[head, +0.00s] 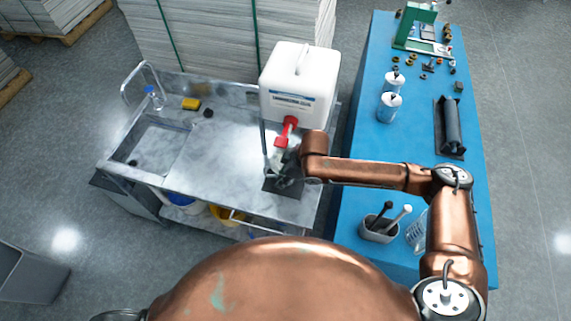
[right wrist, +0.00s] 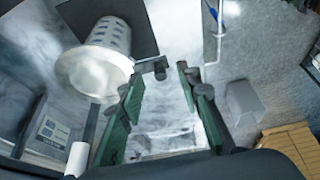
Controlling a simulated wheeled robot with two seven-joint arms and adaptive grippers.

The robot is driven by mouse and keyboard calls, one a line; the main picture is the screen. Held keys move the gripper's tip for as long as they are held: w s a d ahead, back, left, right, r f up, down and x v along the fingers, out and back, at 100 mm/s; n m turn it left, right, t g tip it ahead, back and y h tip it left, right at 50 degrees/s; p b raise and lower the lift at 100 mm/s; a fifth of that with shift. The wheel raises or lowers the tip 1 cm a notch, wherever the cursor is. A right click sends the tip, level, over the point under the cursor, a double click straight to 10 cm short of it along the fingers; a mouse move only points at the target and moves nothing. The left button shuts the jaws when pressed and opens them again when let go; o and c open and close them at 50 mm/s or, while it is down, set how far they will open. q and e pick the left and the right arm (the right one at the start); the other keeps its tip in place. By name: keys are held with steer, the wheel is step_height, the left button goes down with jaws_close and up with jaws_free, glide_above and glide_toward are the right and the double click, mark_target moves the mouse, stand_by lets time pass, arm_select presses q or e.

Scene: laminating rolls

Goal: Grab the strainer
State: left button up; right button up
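The strainer (right wrist: 100,62) is a pale metal cup with a perforated wall and a short dark-tipped handle. In the right wrist view it is at the upper left, by a dark square mat. My right gripper (right wrist: 158,82) is open, its green-padded fingers apart. In that view the handle's tip lies between the fingertips; I cannot tell whether they touch it. In the head view my right gripper (head: 283,162) is low under the red tap of the white container. The arm and gripper hide most of the strainer there. My left gripper is not in view.
The white container (head: 299,85) with its red tap (head: 288,130) stands close above my right gripper. The sink counter (head: 215,155) has clear room on the left. The blue table (head: 400,145) holds bottles, a black roller (head: 449,126) and a tool cup (head: 379,232).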

steer(key=shift+x, duration=0.9)
steer(key=shift+r, duration=0.1)
jaws_close()
